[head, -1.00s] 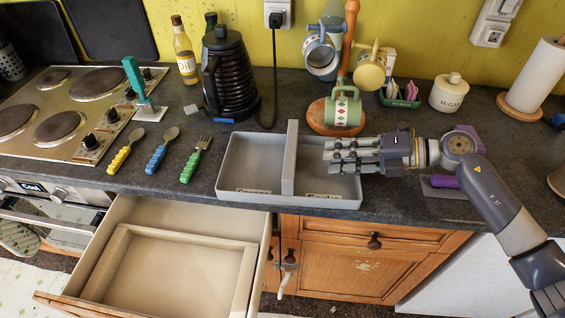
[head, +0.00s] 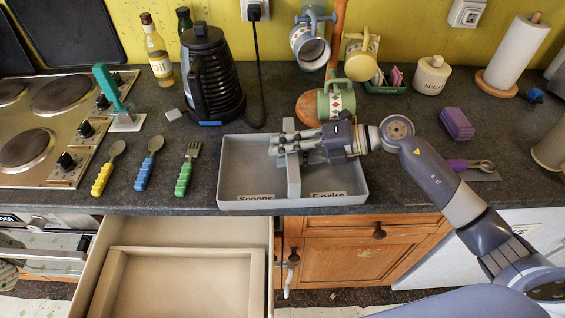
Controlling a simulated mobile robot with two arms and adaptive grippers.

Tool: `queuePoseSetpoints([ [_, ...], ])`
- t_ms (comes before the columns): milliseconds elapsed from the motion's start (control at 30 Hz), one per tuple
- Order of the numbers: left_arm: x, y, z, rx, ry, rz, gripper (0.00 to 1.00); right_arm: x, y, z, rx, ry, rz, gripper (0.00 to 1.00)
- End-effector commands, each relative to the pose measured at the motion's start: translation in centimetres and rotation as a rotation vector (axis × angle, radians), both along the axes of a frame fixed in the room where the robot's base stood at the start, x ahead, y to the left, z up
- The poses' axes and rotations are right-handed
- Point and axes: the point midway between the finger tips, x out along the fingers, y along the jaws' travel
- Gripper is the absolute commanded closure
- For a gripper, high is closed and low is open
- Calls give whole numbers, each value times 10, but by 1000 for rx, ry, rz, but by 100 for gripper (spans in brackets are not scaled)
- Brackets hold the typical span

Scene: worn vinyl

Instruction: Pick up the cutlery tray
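The grey cutlery tray (head: 342,201) sits on the dark worktop, just behind the open drawer. A raised divider (head: 293,182) splits it into two compartments, with label strips reading "Spoons" on the left and "Forks" on the right. My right gripper (head: 284,146) lies across the middle of the divider, its fingers pointing left and hiding part of it. I cannot tell whether the fingers are closed on the divider or just over it. The tray looks empty and rests flat. My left gripper is out of view.
A yellow-handled spoon (head: 103,178), a blue-handled spoon (head: 147,173) and a green-handled fork (head: 185,175) lie left of the tray. A black kettle (head: 213,80) and a mug tree with a green mug (head: 337,101) stand behind it. The open drawer (head: 185,233) is below.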

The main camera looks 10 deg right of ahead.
Motion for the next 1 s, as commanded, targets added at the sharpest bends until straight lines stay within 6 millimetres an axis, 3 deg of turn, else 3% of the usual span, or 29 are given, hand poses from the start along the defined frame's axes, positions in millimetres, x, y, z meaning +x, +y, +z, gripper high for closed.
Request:
queuePoseSetpoints([
  [67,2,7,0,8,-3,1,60,0,-1,0,-1,0,0,70],
  [233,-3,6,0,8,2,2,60,0,-1,0,-1,0,0,100],
  [800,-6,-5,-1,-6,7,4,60,0,-1,-2,-8,-1,2,100],
  [1000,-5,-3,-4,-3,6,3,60,0,-1,10,-8,-5,2,100],
])
